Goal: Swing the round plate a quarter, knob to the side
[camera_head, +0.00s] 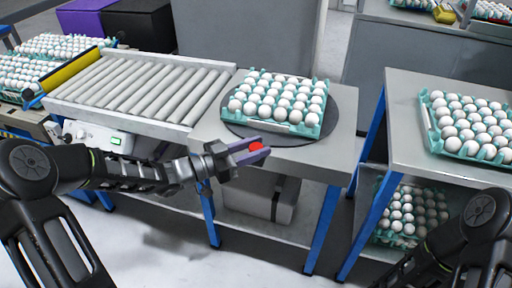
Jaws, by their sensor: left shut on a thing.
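The round plate (345,100) is dark grey and flat and lies on the grey table between the roller conveyor and the right-hand table. A teal tray (303,130) full of white eggs sits on it and hides most of its middle. A red knob (256,146) shows at the plate's front left edge. My left gripper (257,149) reaches in from the left and is shut on the knob, its fingers on either side of it. The join between knob and plate is hidden. Only links of my right arm show at the bottom right; its gripper is out of view.
A roller conveyor (140,88) adjoins the table on the left, with a yellow roller at its far end. More egg trays (430,120) stand on the right-hand table and on its lower shelf. A grey panel (250,35) rises behind the plate.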

